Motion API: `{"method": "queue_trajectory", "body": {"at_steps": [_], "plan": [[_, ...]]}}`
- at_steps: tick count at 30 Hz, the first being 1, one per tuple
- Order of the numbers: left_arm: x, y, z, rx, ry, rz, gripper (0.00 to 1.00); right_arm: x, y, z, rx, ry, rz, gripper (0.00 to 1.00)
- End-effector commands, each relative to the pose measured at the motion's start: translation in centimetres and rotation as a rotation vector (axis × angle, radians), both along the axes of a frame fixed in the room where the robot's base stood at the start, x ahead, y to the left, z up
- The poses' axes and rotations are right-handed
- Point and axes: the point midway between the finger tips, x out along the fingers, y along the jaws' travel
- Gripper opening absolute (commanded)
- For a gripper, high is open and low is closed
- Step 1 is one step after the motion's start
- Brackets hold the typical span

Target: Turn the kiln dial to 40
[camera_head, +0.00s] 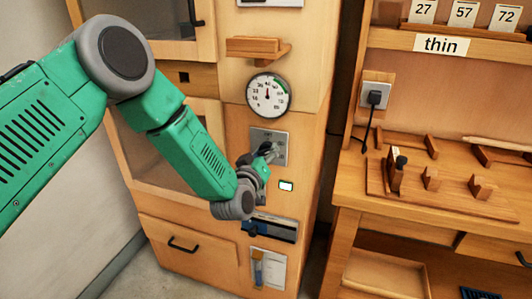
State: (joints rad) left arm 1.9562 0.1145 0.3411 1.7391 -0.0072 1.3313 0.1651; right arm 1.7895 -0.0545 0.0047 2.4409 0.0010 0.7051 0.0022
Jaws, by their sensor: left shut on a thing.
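The wooden kiln cabinet carries a round white gauge (268,95) with black numbers and a green band on its upper right rim. Its needle points about straight up; the exact reading is too small to be sure of. Below it is a grey metal plate (260,135), with the kiln dial's knob (275,148) on it, partly hidden by my gripper. My left gripper (268,155) reaches in from the left and is shut on the knob. My right gripper is not in view.
A small lit display (286,185) sits right of my left wrist. A dark slotted panel (272,229) is below it. A wooden shelf (256,48) juts out above the gauge. A workbench (350,190) with wooden holders and a black plug stands at right.

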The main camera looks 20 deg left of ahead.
Motion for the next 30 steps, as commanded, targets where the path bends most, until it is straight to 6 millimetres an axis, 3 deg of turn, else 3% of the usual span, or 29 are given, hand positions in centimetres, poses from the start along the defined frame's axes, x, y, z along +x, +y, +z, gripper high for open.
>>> {"method": "queue_trajectory", "body": {"at_steps": [1, 2, 14, 30], "plan": [[-0.1, 0.0, -0.2, 0.000, 0.004, 0.000, 0.48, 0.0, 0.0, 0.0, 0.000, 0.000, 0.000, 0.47], [-0.1, 0.0, -0.2, 0.000, 0.004, 0.000, 0.58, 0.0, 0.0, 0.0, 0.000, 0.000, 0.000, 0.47], [-0.6, 0.0, -0.1, -0.002, 0.004, -0.001, 0.59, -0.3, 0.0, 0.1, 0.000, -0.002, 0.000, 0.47], [-10.4, 0.4, -0.3, -0.001, 0.007, 0.000, 0.59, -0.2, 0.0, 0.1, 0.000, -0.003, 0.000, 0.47]]}}
